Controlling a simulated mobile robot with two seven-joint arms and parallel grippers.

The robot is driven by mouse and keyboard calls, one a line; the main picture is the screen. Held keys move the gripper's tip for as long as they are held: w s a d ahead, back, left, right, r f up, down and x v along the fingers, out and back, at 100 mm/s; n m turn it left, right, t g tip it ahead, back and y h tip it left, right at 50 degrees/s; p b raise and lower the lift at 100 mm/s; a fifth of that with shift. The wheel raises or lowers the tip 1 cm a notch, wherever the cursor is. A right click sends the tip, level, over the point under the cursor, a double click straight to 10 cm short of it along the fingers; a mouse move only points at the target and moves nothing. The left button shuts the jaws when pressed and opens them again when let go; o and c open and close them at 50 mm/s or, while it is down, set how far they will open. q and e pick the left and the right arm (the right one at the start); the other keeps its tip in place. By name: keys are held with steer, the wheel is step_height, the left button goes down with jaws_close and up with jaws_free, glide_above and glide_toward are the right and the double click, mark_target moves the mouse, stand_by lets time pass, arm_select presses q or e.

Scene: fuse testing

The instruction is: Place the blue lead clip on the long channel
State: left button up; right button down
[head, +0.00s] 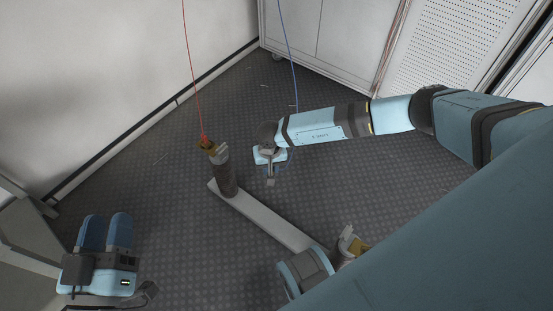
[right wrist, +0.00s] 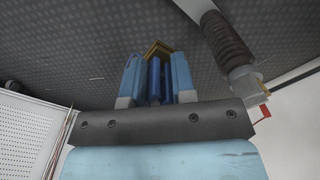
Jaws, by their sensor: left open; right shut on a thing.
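My right gripper (head: 270,172) is over the floor, right of the brown post; the right wrist view shows its fingers (right wrist: 156,75) shut on the blue lead clip (right wrist: 155,82), with a brass jaw (right wrist: 158,49) sticking out ahead. The blue lead (head: 291,60) hangs from above and loops down by this gripper. A pale long bar (head: 262,218) lies below, with a brown ribbed post (head: 224,172) at its far end. Metal fittings (head: 348,243) top a partly hidden post at the near end. I cannot tell which part is the long channel. My left gripper (head: 104,231) is open and empty at lower left.
A white wall (head: 100,70) stands left and white cabinets (head: 345,40) stand behind. The dark floor (head: 160,205) between the left gripper and bar is clear.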

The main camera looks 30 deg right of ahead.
steer(key=m+b, duration=0.1)
glide_above(287, 233)
step_height(287, 233, down, 17)
step_height(287, 233, down, 15)
steer(key=b, duration=0.8)
steer(key=shift+r, duration=0.2)
steer(key=shift+f, duration=0.2)
step_height(287, 233, down, 4)
steer(key=b, duration=0.3)
steer(key=shift+f, duration=0.1)
arm_select(q)
steer(key=w+a+f+m+g+h, duration=0.1)
steer(key=w+f+m, duration=0.2)
steer(key=f+m, duration=0.2)
steer(key=shift+a+f, duration=0.15)
steer(key=shift+f, duration=0.7)
steer(key=shift+f, duration=0.1)
